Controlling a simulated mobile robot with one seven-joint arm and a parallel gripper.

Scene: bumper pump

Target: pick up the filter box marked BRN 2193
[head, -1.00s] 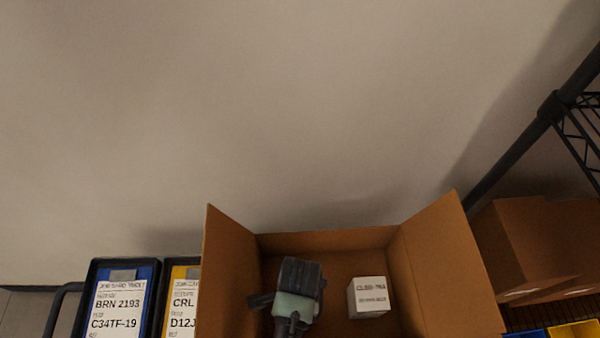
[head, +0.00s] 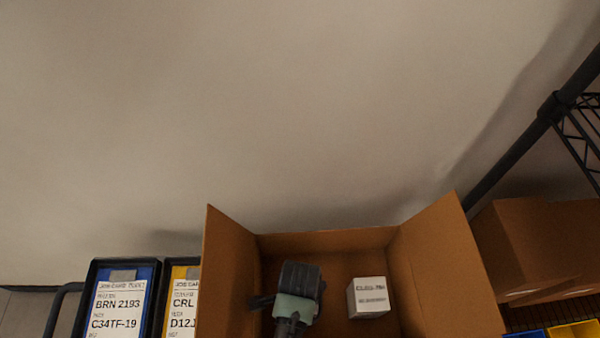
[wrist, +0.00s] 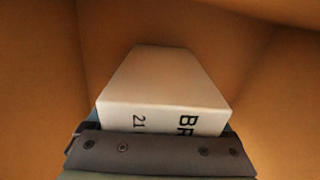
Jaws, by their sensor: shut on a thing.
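The filter box (wrist: 165,78) is white and fills the middle of the wrist view, with "BR" and "21" readable on its near face; the rest of the marking is covered by my gripper (wrist: 160,155). My gripper is shut on this box. In the head view my gripper (head: 296,290) is inside the open cardboard carton (head: 330,242), left of its middle, and the held box is hidden there. A second small white box (head: 368,298), its label too blurred to read surely, stands in the carton to the right of my gripper.
Left of the carton are a blue bin (head: 150,275) with a job card reading BRN 2193 and a yellow bin (head: 180,272) with a card starting CRL. Brown cartons (head: 540,245) and a dark rack post (head: 510,145) are at right. The carton's side flaps stand up.

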